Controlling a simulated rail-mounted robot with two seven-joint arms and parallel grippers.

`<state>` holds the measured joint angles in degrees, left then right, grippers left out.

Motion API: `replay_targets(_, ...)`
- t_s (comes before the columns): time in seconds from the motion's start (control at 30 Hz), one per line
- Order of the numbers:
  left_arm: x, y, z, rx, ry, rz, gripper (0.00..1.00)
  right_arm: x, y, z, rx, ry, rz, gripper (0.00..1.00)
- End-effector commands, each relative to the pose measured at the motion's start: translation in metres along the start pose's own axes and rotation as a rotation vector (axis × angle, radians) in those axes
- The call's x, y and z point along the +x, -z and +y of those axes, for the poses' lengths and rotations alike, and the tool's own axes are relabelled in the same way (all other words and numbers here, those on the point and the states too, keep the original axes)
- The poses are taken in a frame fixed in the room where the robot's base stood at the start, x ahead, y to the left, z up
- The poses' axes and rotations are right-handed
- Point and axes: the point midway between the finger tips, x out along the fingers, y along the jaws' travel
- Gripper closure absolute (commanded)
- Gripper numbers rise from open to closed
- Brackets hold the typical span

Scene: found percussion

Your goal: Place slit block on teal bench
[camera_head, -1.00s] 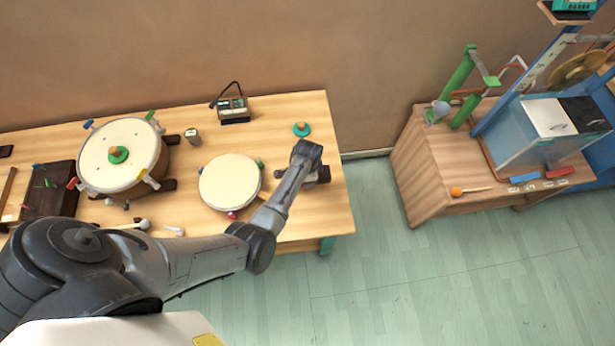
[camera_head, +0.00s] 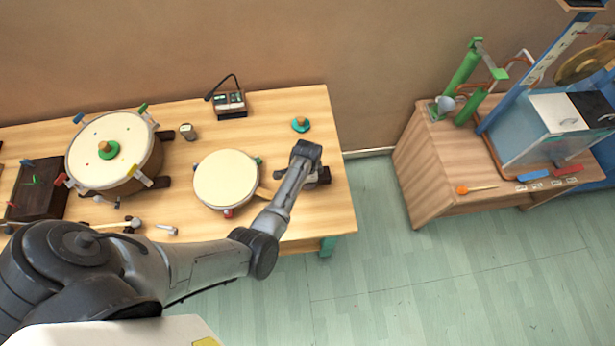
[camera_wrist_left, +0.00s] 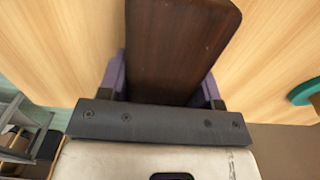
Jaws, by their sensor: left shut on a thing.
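In the left wrist view, a dark brown wooden block (camera_wrist_left: 178,45) sits between the purple fingers of my left gripper (camera_wrist_left: 165,85), which is shut on it. The light wood top of the teal bench (camera_wrist_left: 270,65) spreads below and around the block. I cannot tell if the block touches it. In the head view, my left arm reaches over the right end of the bench (camera_head: 285,110), which has a teal leg. My left gripper (camera_head: 316,178) is mostly hidden under my wrist there, and the block is not clearly visible. My right gripper is not in view.
A cream drum (camera_head: 226,178) lies left of my wrist. A larger drum (camera_head: 110,150) and a dark box (camera_head: 38,190) stand farther left. A teal disc with a knob (camera_head: 301,125) lies behind my gripper. A separate wooden cabinet (camera_head: 430,160) stands right, across a floor gap.

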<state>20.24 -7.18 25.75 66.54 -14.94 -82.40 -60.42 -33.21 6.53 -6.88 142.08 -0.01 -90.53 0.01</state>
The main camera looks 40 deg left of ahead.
Motion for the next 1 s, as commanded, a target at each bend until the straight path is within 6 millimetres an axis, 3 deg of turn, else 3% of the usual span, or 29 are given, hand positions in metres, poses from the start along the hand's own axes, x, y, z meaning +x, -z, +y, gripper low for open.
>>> replay_targets(0.17, 0.004, 0.000, 0.000, 0.001, 0.001, 0.000, 0.72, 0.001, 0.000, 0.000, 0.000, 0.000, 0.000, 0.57)
replay_targets(0.2, 0.004, 0.000, 0.000, 0.000, 0.000, 0.000, 0.38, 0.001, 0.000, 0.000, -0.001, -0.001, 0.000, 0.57)
replay_targets(0.43, 0.004, 0.000, 0.000, 0.000, 0.000, 0.000, 0.16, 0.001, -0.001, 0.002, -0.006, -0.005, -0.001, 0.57)
replay_targets(0.77, -0.002, 0.000, 0.000, -0.001, 0.000, 0.001, 0.16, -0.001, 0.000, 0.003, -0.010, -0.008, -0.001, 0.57)
replay_targets(1.0, -0.041, 0.000, 0.000, 0.000, 0.003, 0.000, 0.16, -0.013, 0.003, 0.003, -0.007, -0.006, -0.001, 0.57)
